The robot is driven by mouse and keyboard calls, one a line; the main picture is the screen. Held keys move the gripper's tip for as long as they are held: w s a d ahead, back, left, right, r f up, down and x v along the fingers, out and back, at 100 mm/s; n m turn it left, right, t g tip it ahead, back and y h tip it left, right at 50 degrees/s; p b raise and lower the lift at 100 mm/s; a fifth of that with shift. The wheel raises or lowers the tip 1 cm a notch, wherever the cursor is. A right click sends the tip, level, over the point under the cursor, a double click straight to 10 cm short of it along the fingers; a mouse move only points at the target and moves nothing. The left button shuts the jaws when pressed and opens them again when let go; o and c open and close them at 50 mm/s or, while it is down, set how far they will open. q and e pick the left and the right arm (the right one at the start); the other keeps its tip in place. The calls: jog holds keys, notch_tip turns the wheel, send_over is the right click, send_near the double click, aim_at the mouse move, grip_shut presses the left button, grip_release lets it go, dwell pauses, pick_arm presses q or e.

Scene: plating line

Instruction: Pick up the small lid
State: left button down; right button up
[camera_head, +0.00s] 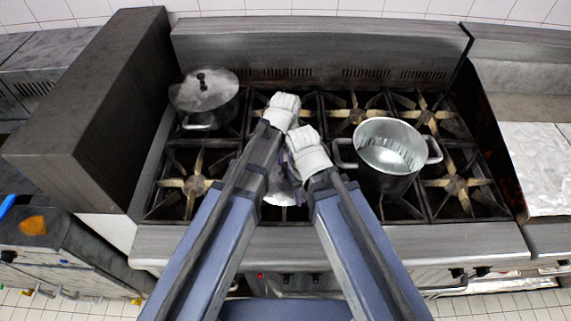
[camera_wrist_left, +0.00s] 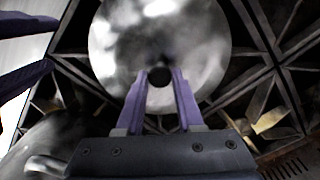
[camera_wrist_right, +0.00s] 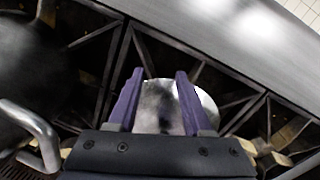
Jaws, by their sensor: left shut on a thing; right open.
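The small lid (camera_wrist_left: 110,45) is a round, shiny metal disc with a black knob (camera_wrist_left: 160,77). My left gripper (camera_wrist_left: 160,85) is shut on the knob, with one purple finger on each side. In the head view, part of the lid (camera_head: 280,190) shows between my two forearms, over the front of the stove; the rest is hidden by my arms. My right gripper (camera_wrist_right: 153,80) is open beside the left one. In the right wrist view, the lid (camera_wrist_right: 165,105) shows beyond its fingers; I cannot tell how far apart they are.
A lidded pot (camera_head: 203,95) stands on the back left burner. An open metal pot (camera_head: 390,155) with side handles stands right of my right gripper. Black burner grates (camera_head: 455,185) cover the stove. A tall dark panel (camera_head: 95,105) bounds the left side.

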notch_tip(320, 180, up, 10)
jog(key=p, duration=0.9)
jog(key=shift+f, duration=0.15)
